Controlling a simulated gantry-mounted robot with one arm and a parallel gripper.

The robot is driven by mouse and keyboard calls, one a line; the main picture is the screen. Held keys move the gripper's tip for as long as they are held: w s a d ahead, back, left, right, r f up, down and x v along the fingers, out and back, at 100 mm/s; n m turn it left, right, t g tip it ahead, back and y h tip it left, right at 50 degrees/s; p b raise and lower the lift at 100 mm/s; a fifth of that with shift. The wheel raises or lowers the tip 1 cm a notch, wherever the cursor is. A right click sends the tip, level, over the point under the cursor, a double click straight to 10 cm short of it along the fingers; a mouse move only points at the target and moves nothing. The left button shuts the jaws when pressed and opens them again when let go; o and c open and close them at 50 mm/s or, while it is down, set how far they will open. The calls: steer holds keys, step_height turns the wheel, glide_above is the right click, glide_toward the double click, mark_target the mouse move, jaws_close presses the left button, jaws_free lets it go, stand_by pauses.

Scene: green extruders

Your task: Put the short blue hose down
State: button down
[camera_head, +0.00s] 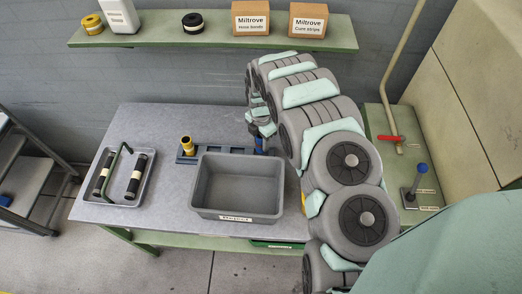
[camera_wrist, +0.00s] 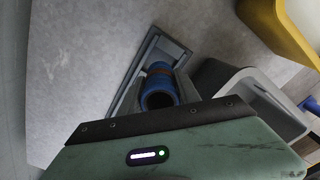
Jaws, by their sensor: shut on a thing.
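The short blue hose (camera_wrist: 160,87) is in my gripper, seen end-on in the wrist view with a brownish band around it. In the head view a small part of the blue hose (camera_head: 259,144) shows below my gripper (camera_head: 264,131), near the right end of the dark blue rack (camera_head: 217,151). My gripper is shut on the hose; the arm hides much of it in the head view. I cannot tell whether the hose's lower end touches the rack or the table.
A grey bin (camera_head: 238,211) stands in front of the rack. A yellow hose (camera_head: 187,145) stands at the rack's left end. A grey tray (camera_head: 146,179) with black rollers lies at the left of the table (camera_head: 160,226). A shelf (camera_head: 215,35) runs along the wall.

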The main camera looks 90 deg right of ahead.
steer(key=shift+d+f, duration=0.15)
steer(key=shift+f, duration=2.6)
steer(key=shift+f, duration=0.15)
steer(key=c, duration=0.9)
jaws_free()
steer(key=shift+o, duration=0.2)
step_height(320, 180, up, 12)
steer(key=p, duration=0.1)
steer(key=shift+r, duration=0.25)
